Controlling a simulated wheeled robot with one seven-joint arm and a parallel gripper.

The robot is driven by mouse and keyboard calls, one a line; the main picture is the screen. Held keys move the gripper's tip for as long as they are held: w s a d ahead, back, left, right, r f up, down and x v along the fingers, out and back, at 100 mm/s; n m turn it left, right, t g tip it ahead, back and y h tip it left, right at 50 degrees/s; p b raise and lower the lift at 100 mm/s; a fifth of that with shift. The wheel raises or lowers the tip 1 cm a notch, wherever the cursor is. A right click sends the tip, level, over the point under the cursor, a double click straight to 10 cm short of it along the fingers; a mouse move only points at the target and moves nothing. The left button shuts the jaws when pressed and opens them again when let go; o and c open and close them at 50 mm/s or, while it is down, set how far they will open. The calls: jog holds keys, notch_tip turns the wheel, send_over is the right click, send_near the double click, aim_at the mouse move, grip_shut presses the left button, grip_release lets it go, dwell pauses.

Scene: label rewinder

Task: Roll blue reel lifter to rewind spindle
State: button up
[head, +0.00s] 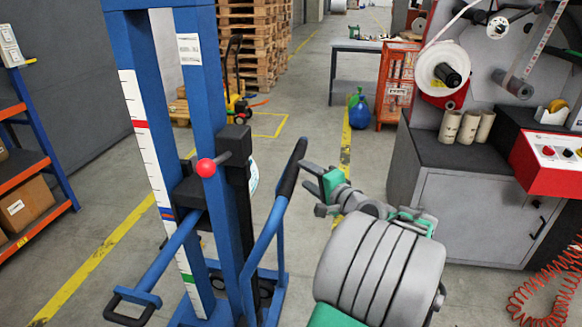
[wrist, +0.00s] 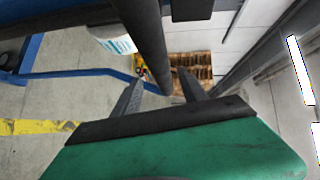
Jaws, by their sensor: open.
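The blue reel lifter (head: 208,95) stands upright at left of centre in the head view, with a scale on its mast and a red-knobbed lever. Its blue side handle has a black grip (head: 289,178). My gripper (head: 308,188) is open just right of that grip. In the wrist view the dark bar of the grip (wrist: 151,45) runs between the two spread fingers (wrist: 160,80); contact cannot be told. The label rewinder (head: 500,60) stands at the right, with a white roll (head: 436,62) on a black hub. Which hub is the rewind spindle cannot be told.
A grey cabinet (head: 460,215) and red control box (head: 545,165) are under the rewinder. A red coiled hose (head: 540,298) lies at lower right. An orange-blue shelf (head: 38,120) is at left. Floor between lifter and cabinet is partly clear.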

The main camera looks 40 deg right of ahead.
aim_at(294, 169)
jog(key=w, duration=0.4)
jog(key=w+f, duration=0.1)
jog(key=w, duration=0.1)
jog(key=shift+w+d, duration=0.2)
jog(key=shift+d, duration=0.1)
jog(key=shift+c, duration=0.3)
grip_shut()
dwell(0.6)
